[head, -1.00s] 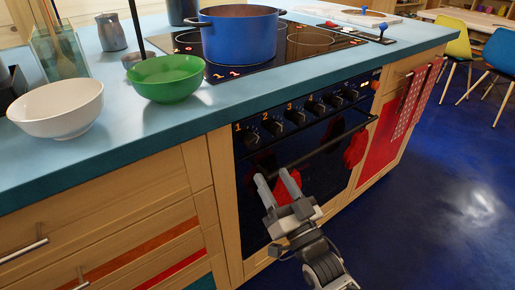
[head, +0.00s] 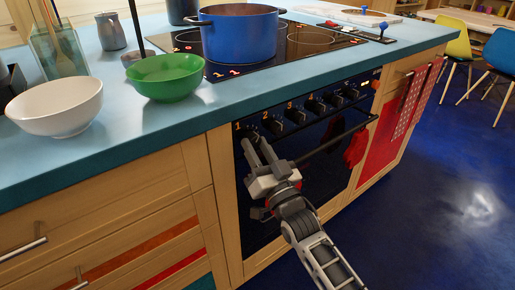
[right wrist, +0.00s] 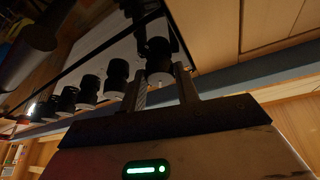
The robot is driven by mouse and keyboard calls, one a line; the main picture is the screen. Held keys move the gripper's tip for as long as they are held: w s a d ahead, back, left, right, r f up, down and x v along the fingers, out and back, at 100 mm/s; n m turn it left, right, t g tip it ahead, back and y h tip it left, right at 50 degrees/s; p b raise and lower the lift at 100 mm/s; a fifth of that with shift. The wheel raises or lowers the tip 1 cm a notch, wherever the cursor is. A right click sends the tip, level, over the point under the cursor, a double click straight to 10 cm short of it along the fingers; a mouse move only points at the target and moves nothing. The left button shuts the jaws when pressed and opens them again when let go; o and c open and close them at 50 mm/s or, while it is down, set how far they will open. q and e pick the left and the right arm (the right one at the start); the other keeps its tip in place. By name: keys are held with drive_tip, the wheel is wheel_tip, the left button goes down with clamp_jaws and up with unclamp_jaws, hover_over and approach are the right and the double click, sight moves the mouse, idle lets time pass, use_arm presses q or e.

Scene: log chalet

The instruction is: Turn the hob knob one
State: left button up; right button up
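Hob knob one (head: 251,131) is the leftmost black knob on the oven's front panel, under the orange figure 1. My right gripper (head: 256,142) is right in front of it, with its two grey fingers apart and pointing up at the knob. The fingers partly hide the knob in the head view. In the right wrist view the nearest black knob (right wrist: 158,62) stands between the tips of my right gripper (right wrist: 160,75). I cannot tell whether a finger touches it. My left gripper is not in view.
Several more black knobs (head: 296,113) run to the right along the panel. The oven handle bar (head: 335,140) lies just below, with red oven mitts (head: 355,148) by it. A blue pot (head: 238,35) stands on the hob; a green bowl (head: 165,77) and white bowl (head: 57,106) stand left.

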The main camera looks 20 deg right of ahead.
drive_tip(key=shift+n, duration=0.6)
drive_tip(key=shift+c, duration=0.3)
drive_tip(key=n+y, duration=0.2)
drive_tip(key=n, duration=0.1)
drive_tip(key=shift+d+n+y, duration=0.15)
drive_tip(key=shift+n+y, duration=0.25)
drive_tip(key=shift+d+n+g+y, duration=0.1)
drive_tip(key=shift+n+g+y, duration=0.6)
drive_tip(key=shift+n, duration=1.2)
drive_tip(key=shift+n+y, duration=0.3)
drive_tip(key=shift+y, duration=0.1)
drive_tip(key=o, duration=1)
drive_tip(key=v, duration=1.6)
drive_tip(key=shift+f+p, duration=0.15)
drive_tip(key=shift+p, duration=0.2)
drive_tip(key=shift+w, duration=0.1)
